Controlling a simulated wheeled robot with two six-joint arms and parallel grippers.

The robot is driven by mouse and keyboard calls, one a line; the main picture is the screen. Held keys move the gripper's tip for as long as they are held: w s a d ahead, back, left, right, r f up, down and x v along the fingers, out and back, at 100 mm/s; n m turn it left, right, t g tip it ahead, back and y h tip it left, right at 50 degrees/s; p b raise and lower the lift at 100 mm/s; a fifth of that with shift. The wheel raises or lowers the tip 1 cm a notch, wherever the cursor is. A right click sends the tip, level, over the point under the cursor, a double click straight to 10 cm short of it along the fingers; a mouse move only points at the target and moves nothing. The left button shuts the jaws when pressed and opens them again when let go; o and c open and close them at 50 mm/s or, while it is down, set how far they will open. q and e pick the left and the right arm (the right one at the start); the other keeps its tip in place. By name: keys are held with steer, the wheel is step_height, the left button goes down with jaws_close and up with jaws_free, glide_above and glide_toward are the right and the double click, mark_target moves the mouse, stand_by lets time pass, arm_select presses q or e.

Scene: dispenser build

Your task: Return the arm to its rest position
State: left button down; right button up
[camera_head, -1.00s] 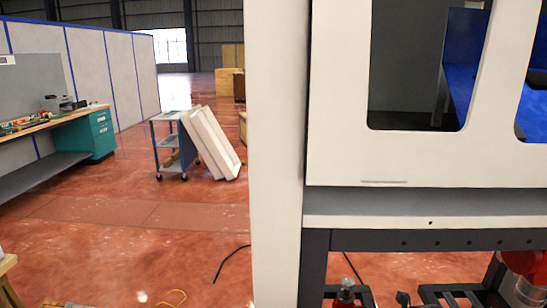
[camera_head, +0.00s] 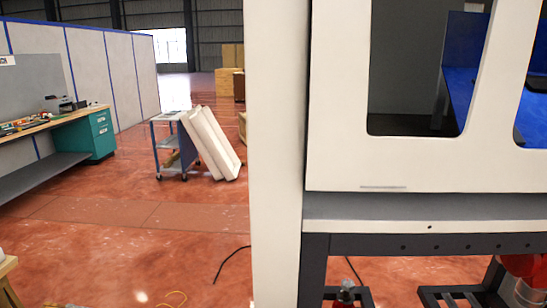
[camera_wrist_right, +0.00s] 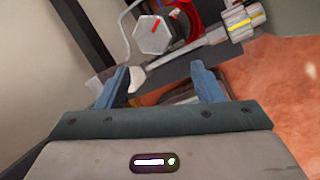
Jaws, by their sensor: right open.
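My right gripper (camera_wrist_right: 160,84) shows in the right wrist view, with its two blue fingers spread apart and nothing between them. Beyond the fingertips are a grey bar, a hexagonal light-grey part (camera_wrist_right: 152,36) and a metal cylinder with a yellow band (camera_wrist_right: 243,20); I cannot tell how far off they are. The head view shows neither gripper.
A tall white post (camera_head: 277,150) and a white panel with window openings (camera_head: 420,160) stand close in front, above a dark frame (camera_head: 312,270). A blue cart (camera_head: 172,145) with white leaning panels (camera_head: 210,145) and a workbench (camera_head: 60,150) stand left. Red floor between is mostly clear.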

steer(key=s+d+m+h, duration=0.1)
steer(key=s+m+h, duration=0.2)
steer(key=s+m, duration=2.3)
steer(key=w+d+f+m+g, duration=0.1)
steer(key=w+f+m, duration=0.1)
steer(key=f, duration=1.2)
steer(key=w+d+f+m, duration=0.1)
steer(key=w+d+f, duration=0.1)
steer(key=f, duration=1.2)
steer(key=s+d+f+g, duration=0.1)
steer(key=s+f, duration=1.4)
steer(key=f, duration=0.4)
steer(key=shift+s+f, duration=0.2)
steer(key=shift+f, duration=0.05)
